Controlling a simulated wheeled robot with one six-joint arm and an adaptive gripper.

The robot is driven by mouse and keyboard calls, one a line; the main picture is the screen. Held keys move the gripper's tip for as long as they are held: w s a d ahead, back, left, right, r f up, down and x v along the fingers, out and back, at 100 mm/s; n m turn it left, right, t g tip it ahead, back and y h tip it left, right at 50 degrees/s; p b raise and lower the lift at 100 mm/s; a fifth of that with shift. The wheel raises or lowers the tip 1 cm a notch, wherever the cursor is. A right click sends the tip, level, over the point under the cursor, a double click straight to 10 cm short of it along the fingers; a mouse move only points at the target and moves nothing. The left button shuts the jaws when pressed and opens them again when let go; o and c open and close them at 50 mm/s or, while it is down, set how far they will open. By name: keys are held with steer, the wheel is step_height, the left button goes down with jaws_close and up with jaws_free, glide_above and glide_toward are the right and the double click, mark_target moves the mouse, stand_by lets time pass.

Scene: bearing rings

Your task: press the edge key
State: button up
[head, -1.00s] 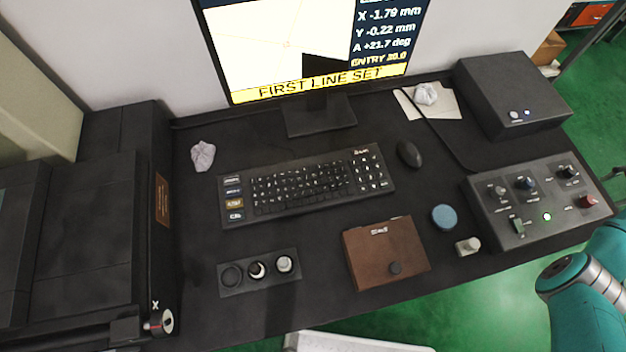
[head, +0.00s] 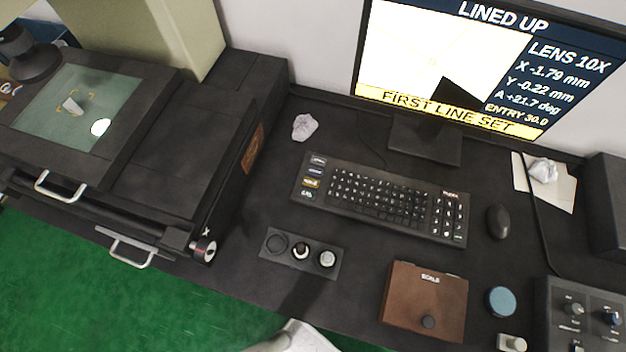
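The keyboard (head: 385,200) lies on the dark desk in front of the monitor (head: 480,70). A column of larger keys sits at its left end: dark keys and one yellow-lit key (head: 311,183). Their labels are too small to read, so I cannot tell which is the edge key. The monitor reads "LINED UP", "LENS 10X", X -1.79 mm, Y -0.22 mm, A +21.7 deg, "ENTRY 30.0" and "FIRST LINE SET".
The measuring machine's glass stage (head: 75,108) with a small part stands left. A lens tray (head: 300,254), brown case (head: 426,302), blue disc (head: 501,301) and control box (head: 580,318) lie in front. A mouse (head: 498,221) is right of the keyboard.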

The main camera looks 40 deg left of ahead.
stand_by(0.4)
jaws_close()
stand_by(1.2)
